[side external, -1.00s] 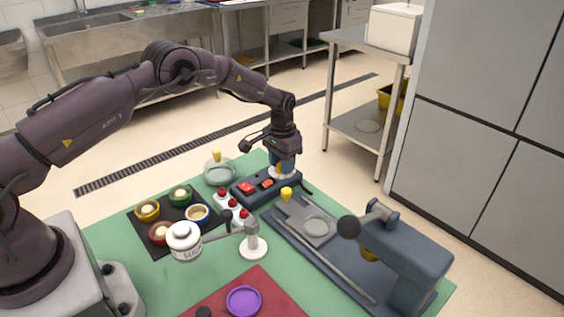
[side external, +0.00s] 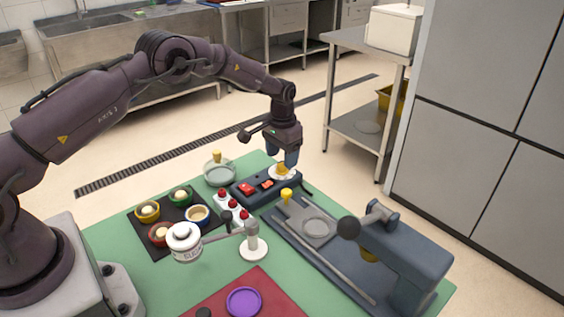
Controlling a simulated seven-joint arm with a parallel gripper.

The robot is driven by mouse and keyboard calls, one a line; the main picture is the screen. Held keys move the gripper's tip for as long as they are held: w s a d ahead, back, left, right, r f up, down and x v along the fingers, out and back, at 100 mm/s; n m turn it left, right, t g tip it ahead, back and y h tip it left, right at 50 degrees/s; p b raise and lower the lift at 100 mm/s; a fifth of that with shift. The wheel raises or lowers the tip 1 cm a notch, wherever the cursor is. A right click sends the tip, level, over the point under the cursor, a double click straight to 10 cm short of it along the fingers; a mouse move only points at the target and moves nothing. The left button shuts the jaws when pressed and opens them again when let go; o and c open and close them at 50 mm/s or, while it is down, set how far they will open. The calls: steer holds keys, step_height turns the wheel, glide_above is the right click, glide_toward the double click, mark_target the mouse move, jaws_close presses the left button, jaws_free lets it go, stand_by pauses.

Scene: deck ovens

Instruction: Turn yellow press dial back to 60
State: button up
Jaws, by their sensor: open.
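The yellow press dial (side external: 281,170) sits on a pale round plate at the right end of a dark control box, toward the back of the green table. Its scale marks are too small to read. The dark box (side external: 250,196) also carries two red switches (side external: 247,188).
A blue-grey press (side external: 405,255) with a long base and ball-ended lever stands at right. A white jar (side external: 184,240), a lamp-like stand (side external: 252,243), red-topped shakers (side external: 233,207), a dark tray of bowls (side external: 157,247) and a purple ring (side external: 244,301) fill the front and left.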

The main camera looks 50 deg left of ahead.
mark_target(282, 165)
step_height(282, 165, up, 10)
stand_by(0.3)
steer(key=s+d+r+t, duration=0.2)
steer(key=s+r, duration=0.4)
steer(key=s, duration=0.5)
steer(key=s+d+r+t, duration=0.1)
steer(key=s+d+r, duration=0.2)
steer(key=s, duration=0.9)
steer(key=s+d+r+t, duration=0.2)
steer(key=s+r, duration=0.7)
steer(key=s, duration=0.3)
steer(key=shift+d+r+t, duration=0.15)
steer(key=shift+d+t, duration=0.15)
steer(key=shift+d, duration=0.05)
